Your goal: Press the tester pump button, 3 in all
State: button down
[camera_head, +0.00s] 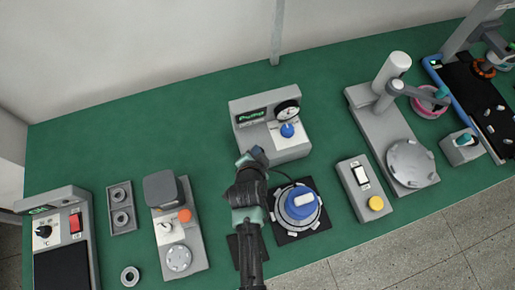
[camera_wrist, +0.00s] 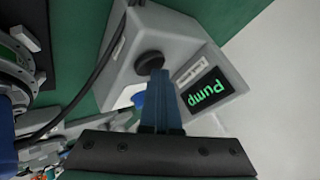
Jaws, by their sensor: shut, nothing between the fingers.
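The tester pump is a grey box (camera_head: 290,148) with a green lit "Pump" display, a round gauge (camera_head: 288,110) and a blue knob (camera_head: 287,130). It fills much of the wrist view (camera_wrist: 225,75), where its display reads upside down. A round black button (camera_wrist: 149,60) stands out from its panel there. In the head view my arm hides this button. My gripper (camera_head: 257,154) is over the pump's front left part. In the wrist view its closed, empty fingers (camera_wrist: 153,76) end right at the black button. I cannot tell whether they touch it.
A blue and white hub motor (camera_head: 300,203) on a black pad sits just right of my arm. A switch box (camera_head: 350,178) with a yellow button and a grey stand (camera_head: 368,125) are further right. A grey device (camera_head: 190,245) and a small tray (camera_head: 122,207) lie left.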

jog(key=shift+s, duration=0.1)
jog(key=shift+r+p, duration=1.2)
jog(key=shift+r, duration=0.1)
jog(key=shift+r+p, duration=2.15)
jog(key=shift+r, duration=0.4)
jog(key=shift+r, duration=0.1)
notch_tip(320, 180, up, 4)
jog(key=p, duration=0.2)
jog(key=shift+p, duration=0.3)
jog(key=shift+f, duration=0.25)
notch_tip(320, 180, down, 9)
jog(key=b, duration=0.7)
jog(key=shift+r+b, duration=0.15)
jog(key=shift+b, duration=0.25)
